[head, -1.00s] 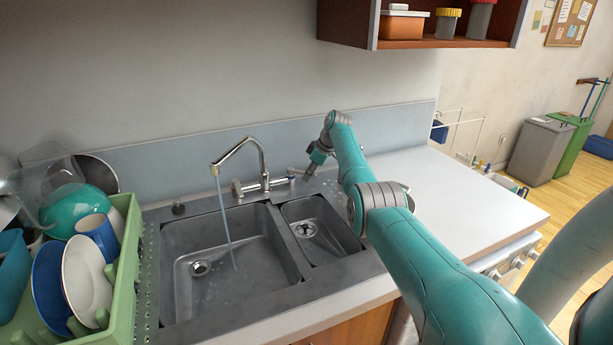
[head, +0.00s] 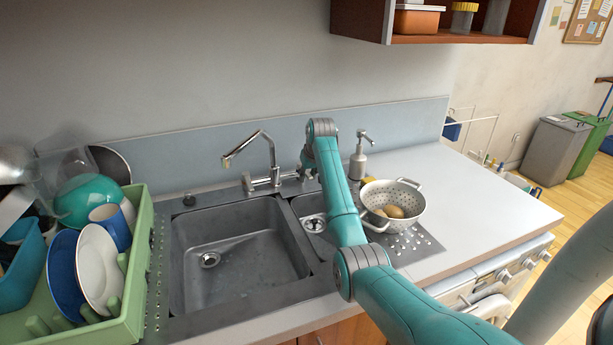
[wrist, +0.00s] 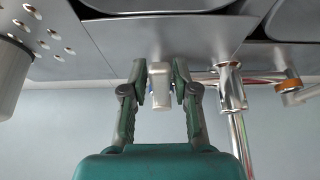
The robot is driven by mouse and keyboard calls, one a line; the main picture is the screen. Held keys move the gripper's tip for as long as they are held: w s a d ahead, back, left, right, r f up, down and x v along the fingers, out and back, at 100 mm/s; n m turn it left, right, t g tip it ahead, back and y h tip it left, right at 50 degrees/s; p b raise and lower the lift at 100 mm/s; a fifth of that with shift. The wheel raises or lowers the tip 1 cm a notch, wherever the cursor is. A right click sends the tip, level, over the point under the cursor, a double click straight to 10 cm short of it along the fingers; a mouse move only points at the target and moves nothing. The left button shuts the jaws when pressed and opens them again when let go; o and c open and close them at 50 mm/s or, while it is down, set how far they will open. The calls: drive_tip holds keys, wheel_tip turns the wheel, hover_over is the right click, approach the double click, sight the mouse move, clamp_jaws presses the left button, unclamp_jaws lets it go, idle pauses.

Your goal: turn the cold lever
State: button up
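The cold lever (wrist: 161,72) is a pale metal block with blue marks beside it. In the wrist view it stands between the two fingers of my gripper (wrist: 160,82). The fingers are apart, one on each side of it, with narrow gaps seeming to show; I cannot tell whether either finger touches it. The chrome faucet (head: 271,158) rises behind the double sink, and its body also shows in the wrist view (wrist: 231,92). No water shows at its spout. In the head view my arm hides most of the lever and fingertips.
A green dish rack (head: 137,255) with plates and a mug stands at the left. A soap dispenser (head: 358,163) and a white colander (head: 408,205) holding brown items stand right of my arm. A wall shelf (head: 470,43) hangs above. The countertop (head: 480,205) at right is clear.

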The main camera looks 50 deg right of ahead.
drive_tip(key=shift+o, duration=0.5)
drive_tip(key=shift+s+r, duration=0.1)
drive_tip(key=shift+r, duration=0.2)
drive_tip(key=shift+s+a+r, duration=0.2)
drive_tip(key=shift+s+r, duration=0.1)
drive_tip(key=shift+r, duration=0.35)
drive_tip(key=shift+v, duration=3)
